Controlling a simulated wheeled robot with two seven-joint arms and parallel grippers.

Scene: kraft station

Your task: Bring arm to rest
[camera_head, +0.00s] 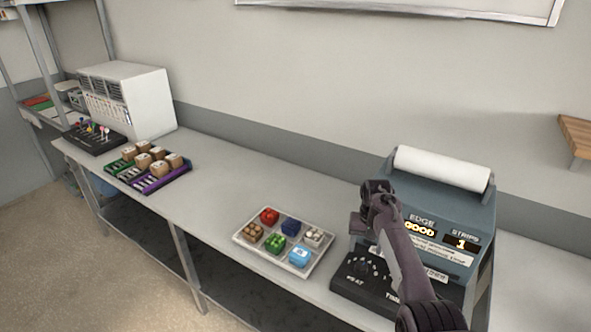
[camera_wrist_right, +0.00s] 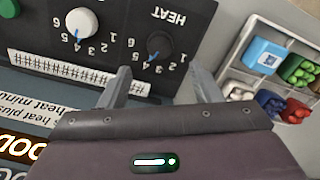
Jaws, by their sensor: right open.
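My right arm comes in from the lower right in the head view. Its gripper (camera_head: 366,222) hangs in front of the blue-grey machine (camera_head: 452,197), at the left part of its front. In the right wrist view the two grey fingers of the right gripper (camera_wrist_right: 162,88) stand apart with nothing between them. Beyond them is the machine's black panel, with a black HEAT knob (camera_wrist_right: 160,45) and a white knob (camera_wrist_right: 82,22). I cannot tell whether the fingers touch the panel. My left gripper is not in view.
A light tray (camera_head: 318,262) with several coloured items lies left of the machine. Farther left are a dark tray (camera_head: 152,188) with brown boxes, a black rack (camera_head: 92,142) and a white cabinet (camera_head: 150,100). The bench between the trays is clear. A wooden shelf (camera_head: 576,130) is at right.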

